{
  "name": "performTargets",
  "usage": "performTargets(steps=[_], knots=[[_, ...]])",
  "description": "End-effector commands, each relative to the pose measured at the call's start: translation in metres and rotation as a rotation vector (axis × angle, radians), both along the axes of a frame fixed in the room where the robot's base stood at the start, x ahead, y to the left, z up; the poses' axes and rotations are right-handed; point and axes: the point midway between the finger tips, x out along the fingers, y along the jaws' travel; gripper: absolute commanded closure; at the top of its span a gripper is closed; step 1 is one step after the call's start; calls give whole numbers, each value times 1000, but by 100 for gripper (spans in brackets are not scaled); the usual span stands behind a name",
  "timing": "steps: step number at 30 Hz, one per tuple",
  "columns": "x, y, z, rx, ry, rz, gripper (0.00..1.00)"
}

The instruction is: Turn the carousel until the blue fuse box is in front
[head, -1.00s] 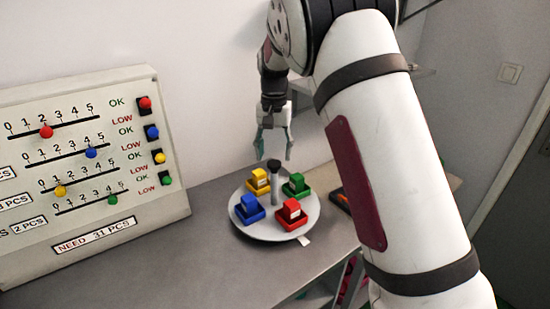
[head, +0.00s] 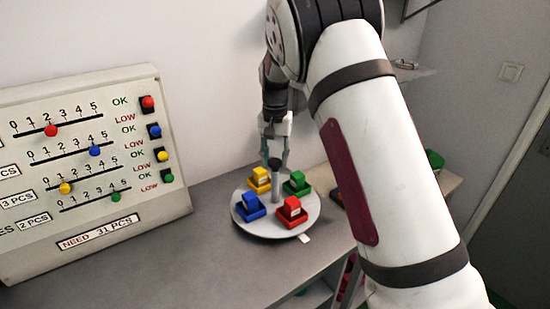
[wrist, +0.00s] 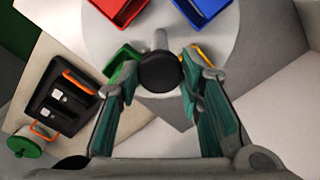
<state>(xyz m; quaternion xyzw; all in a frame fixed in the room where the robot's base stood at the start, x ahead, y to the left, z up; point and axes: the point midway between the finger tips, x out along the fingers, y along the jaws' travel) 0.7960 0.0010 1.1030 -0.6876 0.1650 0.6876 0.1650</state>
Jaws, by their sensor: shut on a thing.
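The carousel (head: 243,229) is a round pale turntable on the grey bench, with a dark knob (head: 274,164) on a grey centre post. The blue fuse box (head: 249,208) sits at its front left and also shows at the top of the wrist view (wrist: 200,10). The red box (head: 291,212) is at the front right, the yellow box (head: 259,180) at the back left, the green box (head: 297,184) at the back right. A white tab (head: 304,238) lies at the front-right edge. My gripper (head: 275,160) points down at the post top, shut on the knob (wrist: 160,72).
A slanted panel (head: 110,225) with sliders and coloured buttons stands to the left. In the wrist view a black case (wrist: 62,100) with orange handles and a green-topped round thing (wrist: 27,144) lie beside the carousel. The bench front left is clear.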

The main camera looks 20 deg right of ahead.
Motion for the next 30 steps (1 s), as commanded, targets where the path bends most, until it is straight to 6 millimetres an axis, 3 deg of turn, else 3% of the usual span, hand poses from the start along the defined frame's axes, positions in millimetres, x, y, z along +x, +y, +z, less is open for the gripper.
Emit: performTargets(steps=[11, 30], knots=[[0, 0, 0, 1, 0, 59, 100], [1, 0, 0, 1, 0, 363, 100]])
